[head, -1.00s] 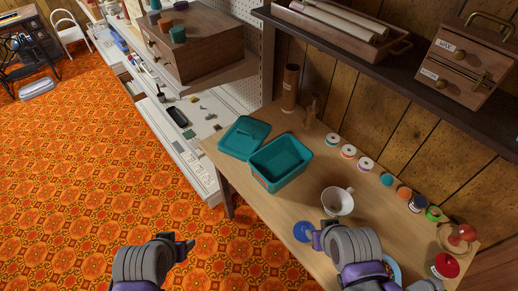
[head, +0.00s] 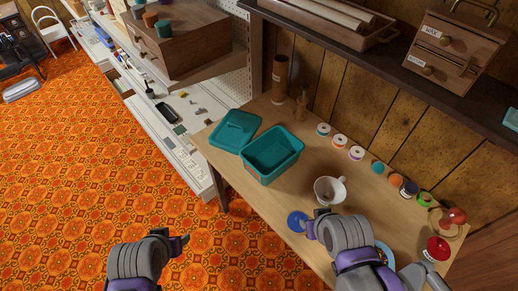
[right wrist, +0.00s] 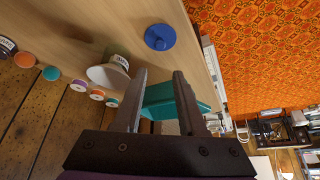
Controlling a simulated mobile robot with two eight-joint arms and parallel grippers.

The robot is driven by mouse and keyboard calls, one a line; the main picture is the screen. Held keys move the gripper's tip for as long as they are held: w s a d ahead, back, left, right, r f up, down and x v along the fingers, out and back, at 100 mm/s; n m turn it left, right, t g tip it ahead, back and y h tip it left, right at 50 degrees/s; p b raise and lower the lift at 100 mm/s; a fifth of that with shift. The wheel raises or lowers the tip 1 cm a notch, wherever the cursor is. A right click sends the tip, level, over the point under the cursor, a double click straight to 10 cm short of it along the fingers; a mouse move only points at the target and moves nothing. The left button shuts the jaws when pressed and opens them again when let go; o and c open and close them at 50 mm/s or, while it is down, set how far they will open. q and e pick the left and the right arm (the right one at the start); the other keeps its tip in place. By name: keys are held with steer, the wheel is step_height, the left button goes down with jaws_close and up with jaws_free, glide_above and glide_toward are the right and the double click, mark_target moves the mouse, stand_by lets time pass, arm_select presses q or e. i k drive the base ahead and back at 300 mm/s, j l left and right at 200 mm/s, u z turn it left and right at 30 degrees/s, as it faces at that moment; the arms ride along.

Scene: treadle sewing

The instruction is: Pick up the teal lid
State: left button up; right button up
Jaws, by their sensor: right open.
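The teal lid (head: 236,131) lies on the wooden table at its left end, beside the open teal box (head: 271,154). A small handle shows on the lid's top. My right gripper (head: 311,224) is open and empty, at the front of the table near a white cup, apart from the lid. In the right wrist view its two fingers (right wrist: 159,80) stand apart with the teal box (right wrist: 163,100) seen behind them; I cannot make out the lid separately there. My left gripper (head: 181,244) is over the orange carpet, far from the lid; its jaw gap is unclear.
A white cup (head: 329,190) and a blue disc (head: 297,221) sit near my right gripper. Several spools line the wall side, with a brown cylinder (head: 281,79) behind the box. A dark shelf (head: 345,45) overhangs the table's back. Table wood before the cup is partly clear.

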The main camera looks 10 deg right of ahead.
mark_target(238, 128)
steer(key=i+j+u, duration=0.15)
steer(key=i, duration=0.2)
steer(key=i+j+u, duration=0.1)
steer(key=i+j, duration=0.15)
steer(key=i+j+u, duration=0.15)
steer(key=i, duration=0.3)
